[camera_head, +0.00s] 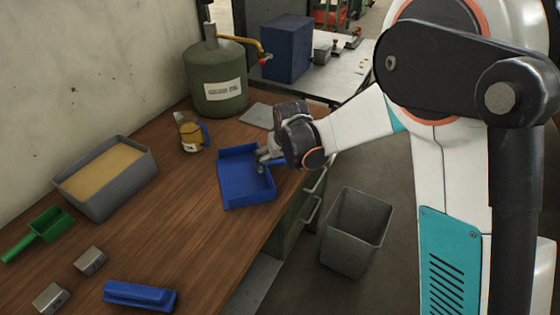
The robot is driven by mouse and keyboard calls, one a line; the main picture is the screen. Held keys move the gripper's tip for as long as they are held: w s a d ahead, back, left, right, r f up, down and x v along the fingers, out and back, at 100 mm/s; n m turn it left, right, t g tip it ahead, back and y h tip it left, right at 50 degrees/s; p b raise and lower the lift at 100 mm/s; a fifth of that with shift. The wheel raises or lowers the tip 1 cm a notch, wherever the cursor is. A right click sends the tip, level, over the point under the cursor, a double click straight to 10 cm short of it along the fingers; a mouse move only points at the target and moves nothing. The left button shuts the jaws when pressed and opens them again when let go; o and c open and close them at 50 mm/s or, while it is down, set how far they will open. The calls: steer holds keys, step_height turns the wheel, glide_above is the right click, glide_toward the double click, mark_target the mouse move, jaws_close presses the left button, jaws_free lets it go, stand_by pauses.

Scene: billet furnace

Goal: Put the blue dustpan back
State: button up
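The blue dustpan (246,192) is near the right edge of the wooden workbench, open side up. I cannot tell whether it rests on the wood or hangs just above it. My gripper (264,158) is at the dustpan's right side, with its grey fingers at or over the rim. The fingers are small and partly hidden, so I cannot tell whether they are closed on the dustpan. The dustpan's handle is not clearly visible.
The workbench (190,235) holds a grey sand tray (82,196), green scoop (50,226), metal blocks (90,261), blue tool (140,296), yellow-and-blue mug (191,135), flat grey plate (257,115) and green tank (218,80). A grey bin (355,232) stands on the floor.

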steer(key=shift+r, duration=0.1)
steer(key=p+v, duration=0.3)
steer(key=v, duration=0.9)
steer(key=shift+p, duration=0.4)
steer(key=shift+d, duration=0.1)
